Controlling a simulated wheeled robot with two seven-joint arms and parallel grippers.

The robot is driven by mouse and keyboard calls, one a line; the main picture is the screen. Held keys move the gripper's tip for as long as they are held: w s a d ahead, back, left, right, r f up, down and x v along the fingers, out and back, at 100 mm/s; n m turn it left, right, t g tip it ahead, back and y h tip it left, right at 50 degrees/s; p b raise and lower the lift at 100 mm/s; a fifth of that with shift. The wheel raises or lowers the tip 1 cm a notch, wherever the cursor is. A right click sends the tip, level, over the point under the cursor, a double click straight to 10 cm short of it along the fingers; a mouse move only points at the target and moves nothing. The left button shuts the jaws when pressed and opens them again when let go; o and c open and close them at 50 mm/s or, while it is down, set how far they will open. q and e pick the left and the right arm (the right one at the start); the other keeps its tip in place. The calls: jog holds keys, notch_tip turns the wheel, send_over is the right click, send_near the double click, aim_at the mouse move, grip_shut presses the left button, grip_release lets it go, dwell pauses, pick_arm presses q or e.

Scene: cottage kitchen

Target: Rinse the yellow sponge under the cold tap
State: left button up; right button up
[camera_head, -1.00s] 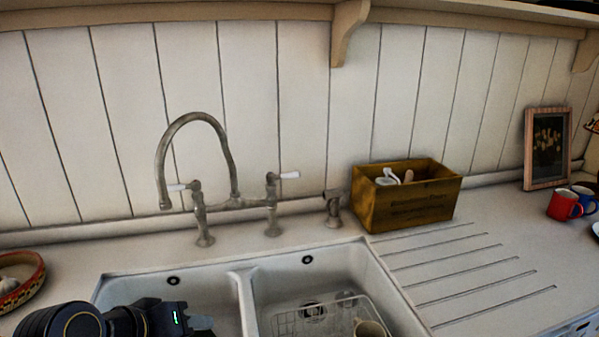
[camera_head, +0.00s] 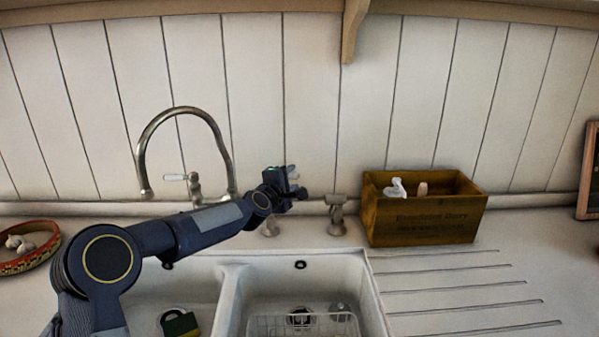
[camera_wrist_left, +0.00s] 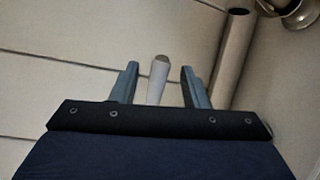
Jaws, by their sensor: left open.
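The sponge (camera_head: 190,333), yellow with a dark green face, lies in the left basin of the sink, partly cut off by the picture's lower edge. The bridge tap (camera_head: 226,160) has a tall curved spout whose mouth hangs at its left end. Its left white lever (camera_head: 175,177) is in plain view. My left gripper (camera_head: 296,182) is at the right side of the tap and hides that side's lever in the head view. In the left wrist view the gripper (camera_wrist_left: 160,80) is open, with a white lever (camera_wrist_left: 158,78) between its fingers, apparently untouched. My right gripper is not in view.
My left arm reaches over the left basin. A wooden box (camera_head: 424,220) with brushes stands right of the tap. A wire rack (camera_head: 300,325) sits in the right basin (camera_head: 372,300). A bowl of garlic (camera_head: 45,236) is at far left. The grooved drainer is clear.

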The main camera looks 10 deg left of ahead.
pick_arm(q)
jog(key=p+x, duration=0.1)
jog(key=x, duration=0.4)
jog(key=shift+d, duration=0.15)
grip_shut()
jog(key=shift+f, duration=0.1)
